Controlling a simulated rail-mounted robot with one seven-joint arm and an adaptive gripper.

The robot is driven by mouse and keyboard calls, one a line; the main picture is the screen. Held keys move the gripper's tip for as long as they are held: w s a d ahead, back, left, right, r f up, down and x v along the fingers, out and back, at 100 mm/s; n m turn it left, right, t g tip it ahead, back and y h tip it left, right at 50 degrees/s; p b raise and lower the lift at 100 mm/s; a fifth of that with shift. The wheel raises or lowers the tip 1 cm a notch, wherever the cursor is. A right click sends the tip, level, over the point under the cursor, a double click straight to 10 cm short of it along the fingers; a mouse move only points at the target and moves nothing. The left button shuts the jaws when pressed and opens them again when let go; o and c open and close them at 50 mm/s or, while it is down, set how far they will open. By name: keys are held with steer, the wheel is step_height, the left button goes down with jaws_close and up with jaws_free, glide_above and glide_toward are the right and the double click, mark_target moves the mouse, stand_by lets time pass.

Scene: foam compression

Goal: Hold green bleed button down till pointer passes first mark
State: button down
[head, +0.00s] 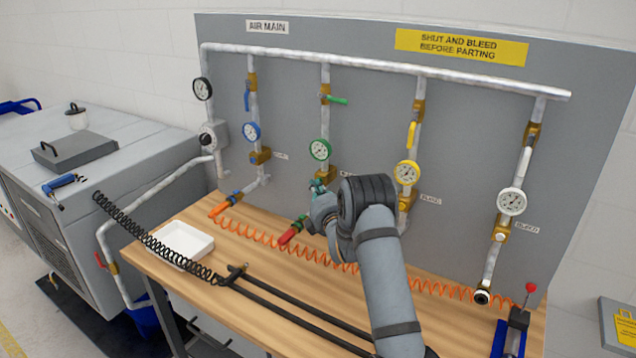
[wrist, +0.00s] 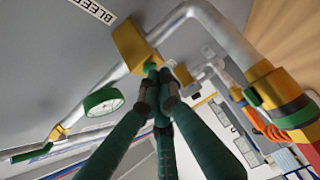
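The green-rimmed gauge (head: 319,150) is on the second drop pipe; in the wrist view it is at left (wrist: 103,101). Its pointer is too small to read. My gripper (head: 318,187) is just below this gauge, in front of the pipe. In the wrist view, its dark green fingers (wrist: 157,82) converge with their tips close together and nothing seen held between them. The tips are at the brass bleed block (wrist: 131,46). A bit of green, likely the bleed button (wrist: 150,68), shows at the tips; they mostly hide it, and I cannot tell whether it is pressed.
The green valve handle (head: 337,100) sticks out sideways above the gauge. Blue (head: 252,131), yellow (head: 407,172) and white (head: 511,201) gauges are on neighbouring pipes. An orange coiled hose (head: 335,262), a black coiled hose (head: 150,240) and a white tray (head: 182,244) lie on the bench.

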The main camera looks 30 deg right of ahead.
steer(key=shift+s+a+b, duration=0.45)
steer(key=shift+a+b, duration=0.1)
steer(key=shift+b, duration=0.15)
steer(key=shift+s+a+f+b, duration=0.2)
steer(key=shift+s+a+b, duration=0.05)
steer(key=shift+a+b, duration=0.35)
steer(key=s+a+b, duration=0.2)
steer(key=a, duration=0.1)
steer(key=shift+b, duration=0.3)
steer(key=shift+a+r, duration=0.1)
steer(key=shift+r, duration=0.05)
